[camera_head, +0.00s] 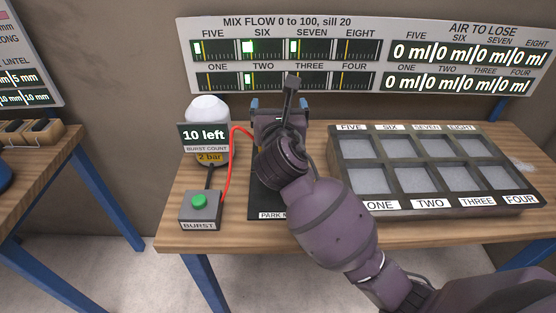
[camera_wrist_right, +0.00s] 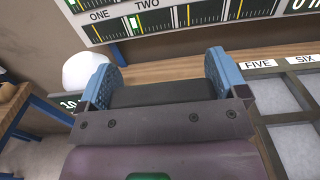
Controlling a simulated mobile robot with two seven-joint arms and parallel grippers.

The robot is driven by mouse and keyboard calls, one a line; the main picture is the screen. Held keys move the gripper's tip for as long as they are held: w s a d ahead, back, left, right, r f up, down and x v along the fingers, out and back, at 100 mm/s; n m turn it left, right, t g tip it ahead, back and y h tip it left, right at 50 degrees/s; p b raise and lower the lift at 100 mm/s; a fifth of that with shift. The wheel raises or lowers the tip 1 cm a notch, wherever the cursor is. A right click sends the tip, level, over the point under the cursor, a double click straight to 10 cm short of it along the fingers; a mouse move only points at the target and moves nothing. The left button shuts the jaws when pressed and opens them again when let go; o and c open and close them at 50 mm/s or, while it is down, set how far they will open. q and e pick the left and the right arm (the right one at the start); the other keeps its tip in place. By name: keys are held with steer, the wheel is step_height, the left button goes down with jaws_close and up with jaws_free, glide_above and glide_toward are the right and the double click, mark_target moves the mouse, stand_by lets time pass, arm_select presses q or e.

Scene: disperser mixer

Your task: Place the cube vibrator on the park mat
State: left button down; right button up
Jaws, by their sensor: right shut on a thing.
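My right gripper (camera_head: 279,104) is above the back part of the park mat, its blue fingers set wide apart. It is shut on a dark block, which I take to be the cube vibrator (camera_wrist_right: 162,94); it shows between the blue fingers in the right wrist view. In the head view my wrist mostly hides the block. The black park mat (camera_head: 264,203) lies on the wooden table, its label partly covered by my right arm. I cannot tell whether the block touches the mat. My left gripper is not in view.
A red hose (camera_head: 233,150) runs from near the burst box (camera_head: 200,208) towards my right wrist. A white bottle (camera_head: 207,110) with a counter sign stands behind the box. A tray (camera_head: 497,207) of numbered compartments is to the right. Display boards (camera_head: 285,22) line the wall.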

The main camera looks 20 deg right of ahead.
step_height(320, 180, down, 6)
steer(key=shift+f+b, duration=0.1)
steer(key=shift+b, duration=0.75)
steer(key=shift+f, duration=0.5)
step_height(320, 180, down, 5)
steer(key=shift+f+b, duration=0.2)
steer(key=shift+b, duration=0.9)
steer(key=shift+f, duration=0.15)
steer(key=o, duration=1.6)
steer(key=shift+f, duration=0.1)
steer(key=shift+c, duration=0.2)
